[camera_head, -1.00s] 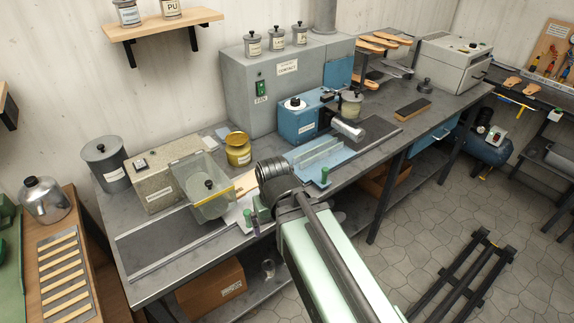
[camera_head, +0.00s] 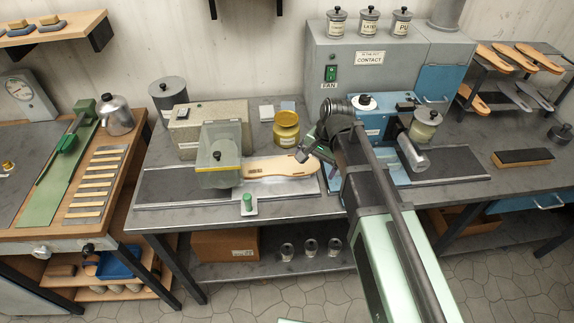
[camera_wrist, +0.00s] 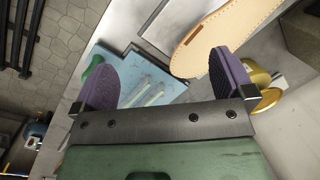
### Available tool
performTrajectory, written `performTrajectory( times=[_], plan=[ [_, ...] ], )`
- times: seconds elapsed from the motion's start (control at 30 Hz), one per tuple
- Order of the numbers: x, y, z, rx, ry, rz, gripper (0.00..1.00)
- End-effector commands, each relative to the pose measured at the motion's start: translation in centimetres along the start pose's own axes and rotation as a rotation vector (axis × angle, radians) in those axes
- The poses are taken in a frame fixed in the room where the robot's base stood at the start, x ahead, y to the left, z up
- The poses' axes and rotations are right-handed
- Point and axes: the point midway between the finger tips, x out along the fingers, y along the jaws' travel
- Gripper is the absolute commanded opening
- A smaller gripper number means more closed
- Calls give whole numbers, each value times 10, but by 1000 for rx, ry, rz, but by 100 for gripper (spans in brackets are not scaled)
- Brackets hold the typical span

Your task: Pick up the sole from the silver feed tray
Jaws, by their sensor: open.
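The tan sole (camera_head: 288,168) lies flat, lengthwise along the bench, on the silver feed tray (camera_head: 262,194), to the right of a clear guard box. Its right end is close to my gripper (camera_head: 308,150), which is above the bench by the blue machine. In the wrist view my gripper (camera_wrist: 165,82) is open and empty, with two purple-padded fingers. The sole (camera_wrist: 225,35) appears at the top of that view, beyond the right finger and not between the fingers. The silver tray (camera_wrist: 165,25) shows beside it.
The clear guard box (camera_head: 219,170) stands at the sole's left end. A yellow-lidded jar (camera_head: 287,128) stands behind the sole, and a green-knobbed post (camera_head: 248,203) in front. The blue machine (camera_head: 390,125) is close on the right. Other soles (camera_head: 510,60) lie on a rack at far right.

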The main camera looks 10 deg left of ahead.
Motion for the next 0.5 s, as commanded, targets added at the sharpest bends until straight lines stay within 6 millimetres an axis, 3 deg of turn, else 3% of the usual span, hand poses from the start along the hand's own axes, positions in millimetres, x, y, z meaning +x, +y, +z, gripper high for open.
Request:
performTrajectory(
  times=[0.03, 0.1, 0.3, 0.4, 0.5],
  plan=[
    [1, -25, -5, 59, -17, -13, 100],
    [3, -55, -4, 175, -47, -31, 100],
    [8, -125, -2, 563, -144, -55, 100],
    [9, -145, 0, 718, -181, -53, 100],
    [9, -150, 2, 779, -195, -51, 100]
  ],
)
